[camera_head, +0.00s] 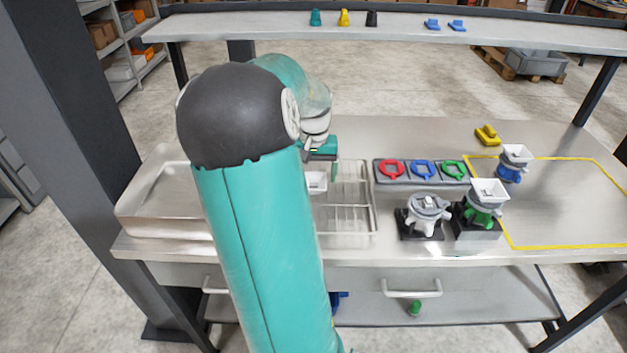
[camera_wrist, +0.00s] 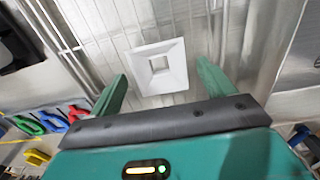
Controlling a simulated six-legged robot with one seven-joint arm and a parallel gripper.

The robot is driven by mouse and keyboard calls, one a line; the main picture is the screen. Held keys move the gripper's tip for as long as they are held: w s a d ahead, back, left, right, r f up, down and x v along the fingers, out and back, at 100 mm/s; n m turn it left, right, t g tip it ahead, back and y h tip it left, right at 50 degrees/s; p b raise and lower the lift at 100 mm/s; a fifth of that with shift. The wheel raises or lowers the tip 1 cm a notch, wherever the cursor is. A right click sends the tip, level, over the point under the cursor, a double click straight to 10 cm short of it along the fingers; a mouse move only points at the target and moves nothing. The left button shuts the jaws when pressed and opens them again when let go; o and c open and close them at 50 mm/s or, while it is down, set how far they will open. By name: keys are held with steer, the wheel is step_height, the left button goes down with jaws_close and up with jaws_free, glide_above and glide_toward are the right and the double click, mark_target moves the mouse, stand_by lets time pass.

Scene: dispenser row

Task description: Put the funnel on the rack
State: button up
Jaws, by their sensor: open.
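A white square funnel (camera_head: 316,181) with a square hole sits at the left part of the wire rack (camera_head: 345,209), wide mouth up. It also shows in the wrist view (camera_wrist: 160,66), with the rack's wires around and behind it. My gripper (camera_head: 323,168) is open above the rack, close over the funnel. In the wrist view the funnel lies just beyond and between the two fingertips, with free space on both sides. It appears apart from both fingers. My arm hides the left edge of the rack in the head view.
A metal sink tray (camera_head: 160,198) is left of the rack. To the right are red (camera_head: 391,169), blue (camera_head: 423,169) and green (camera_head: 454,169) rings on a holder, and dispensers in white (camera_head: 428,212), green (camera_head: 483,212) and blue (camera_head: 509,174). A shelf (camera_head: 390,33) spans the back.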

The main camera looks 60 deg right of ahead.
step_height(320, 180, up, 9)
steer(key=w+a+r+n+t, duration=0.25)
steer(key=w+a, duration=0.35)
steer(key=a, duration=0.4)
steer(key=w+a+r+n, duration=0.1)
steer(key=a+n, duration=0.1)
steer(key=a, duration=0.6)
steer(key=w+a+n, duration=0.2)
steer(key=a, duration=0.5)
steer(key=s+a+n+t, duration=0.1)
steer(key=s+a+n, duration=0.2)
steer(key=a, duration=0.6)
steer(key=s+a+f+n+t, duration=0.1)
steer(key=s+a+n+t, duration=0.1)
steer(key=a, duration=0.8)
steer(key=shift+s+a+f+n, duration=0.15)
steer(key=shift+s+n, duration=0.4)
